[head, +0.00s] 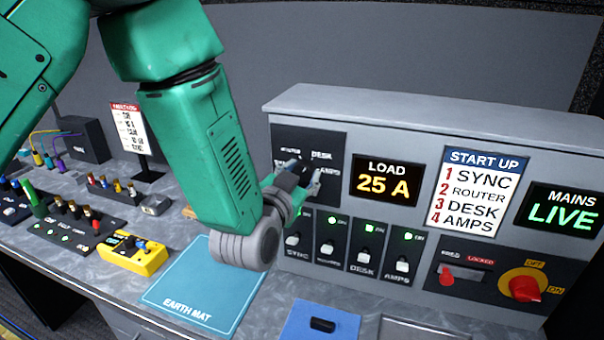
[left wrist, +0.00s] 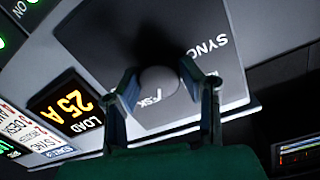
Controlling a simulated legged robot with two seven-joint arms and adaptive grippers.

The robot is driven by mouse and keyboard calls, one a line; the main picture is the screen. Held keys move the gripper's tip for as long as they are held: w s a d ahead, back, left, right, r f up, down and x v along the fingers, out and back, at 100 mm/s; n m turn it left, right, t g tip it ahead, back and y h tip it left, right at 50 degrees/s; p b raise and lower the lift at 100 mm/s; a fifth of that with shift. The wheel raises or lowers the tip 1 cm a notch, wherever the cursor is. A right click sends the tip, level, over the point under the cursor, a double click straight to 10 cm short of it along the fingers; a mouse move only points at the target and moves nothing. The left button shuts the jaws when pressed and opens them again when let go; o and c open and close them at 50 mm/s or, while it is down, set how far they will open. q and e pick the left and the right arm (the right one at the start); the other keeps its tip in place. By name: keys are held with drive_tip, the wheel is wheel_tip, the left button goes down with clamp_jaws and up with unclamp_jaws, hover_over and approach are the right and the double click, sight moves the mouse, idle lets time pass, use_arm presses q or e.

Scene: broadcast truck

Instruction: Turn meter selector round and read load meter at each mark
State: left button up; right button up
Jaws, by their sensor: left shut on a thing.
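The meter selector (head: 287,172) is a dark knob on a black plate at the left of the grey panel. My left gripper (head: 303,180) is shut on it, one finger on each side. In the left wrist view the selector's round end (left wrist: 158,82) sits between the fingers of my left gripper (left wrist: 160,70). Marks around it include DESK and AMPS; SYNC shows in the left wrist view. My gripper hides part of the plate, and I cannot tell which mark the selector points to. The load meter (head: 386,186) reads 25 A, also in the left wrist view (left wrist: 72,102). My right gripper is out of view.
Below are switches (head: 364,256) labelled SYNC, ROUTER, DESK and AMPS, with green lamps. A START UP card (head: 484,192) and a MAINS LIVE display (head: 563,212) are right. A red-and-orange rotary switch (head: 524,287) is lower right. A blue earth mat (head: 185,290) lies in front.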

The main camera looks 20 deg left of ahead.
use_arm(q)
drive_tip(key=shift+s+f, duration=0.1)
drive_tip(key=shift+f, duration=0.2)
drive_tip(key=o, duration=1.1)
drive_tip(key=shift+o, duration=0.2)
drive_tip(key=shift+r, duration=0.1)
drive_tip(key=s, duration=0.7)
drive_tip(key=shift+a, duration=0.2)
drive_tip(key=shift+r, duration=0.1)
